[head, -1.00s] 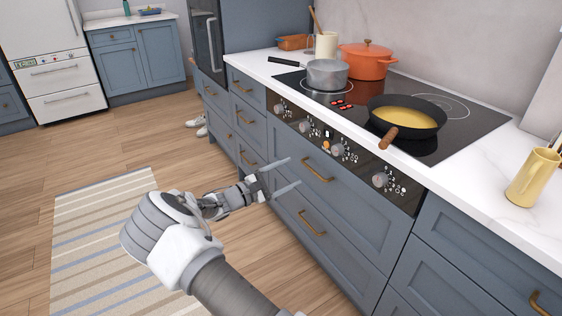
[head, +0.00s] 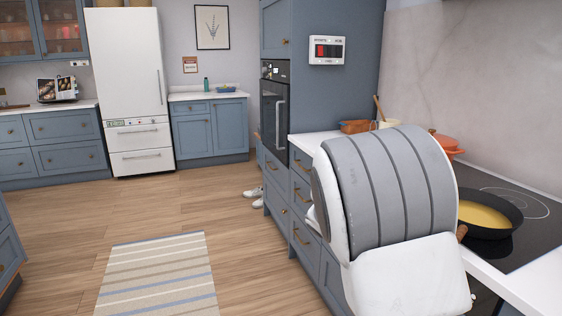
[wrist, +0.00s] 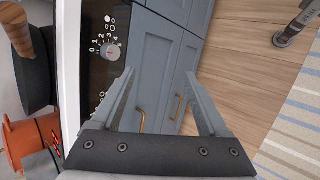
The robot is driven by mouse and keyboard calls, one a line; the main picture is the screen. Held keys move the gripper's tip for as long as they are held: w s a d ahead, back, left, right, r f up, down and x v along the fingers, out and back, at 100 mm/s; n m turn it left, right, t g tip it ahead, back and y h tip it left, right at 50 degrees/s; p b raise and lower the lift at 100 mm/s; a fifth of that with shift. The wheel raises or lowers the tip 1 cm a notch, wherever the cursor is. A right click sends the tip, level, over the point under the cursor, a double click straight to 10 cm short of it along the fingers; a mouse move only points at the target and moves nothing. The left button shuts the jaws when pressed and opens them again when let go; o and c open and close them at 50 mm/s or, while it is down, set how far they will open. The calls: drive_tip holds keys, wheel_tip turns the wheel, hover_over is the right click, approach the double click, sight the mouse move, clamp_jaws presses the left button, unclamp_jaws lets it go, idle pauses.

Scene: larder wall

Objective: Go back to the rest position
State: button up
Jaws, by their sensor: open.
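My gripper (wrist: 160,88) shows in the wrist view with its two fingers spread apart and nothing between them. It hangs near the cooktop's front, over blue drawer fronts (wrist: 150,62) and a control knob (wrist: 110,52). In the head view my own arm's large grey and white link fills the lower right, and the gripper itself is out of sight there. The link hides most of the stove front and the grey saucepan's place.
A black pan with yellow contents (head: 488,214) sits on the cooktop (head: 525,197). An orange pot (head: 446,143) is partly hidden behind my arm. A striped rug (head: 158,275) lies on the open wooden floor. A white fridge (head: 130,75) stands at the back.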

drive_tip(key=s+a+r+m+t+y, duration=0.1)
drive_tip(key=s+a+r+t+y, duration=0.2)
drive_tip(key=s, duration=0.4)
drive_tip(key=s+a+r+m+t+y, duration=0.1)
drive_tip(key=s+a+r+m+y, duration=0.15)
drive_tip(key=s+r, duration=0.4)
drive_tip(key=s+a+r+m+t+y, duration=0.1)
drive_tip(key=s+a+r+t+y, duration=0.2)
drive_tip(key=s, duration=0.5)
wheel_tip(320, 180, up, 18)
drive_tip(key=a+g+p, duration=0.1)
drive_tip(key=p, duration=1.7)
drive_tip(key=shift+s+p, duration=0.25)
drive_tip(key=shift+p, duration=0.1)
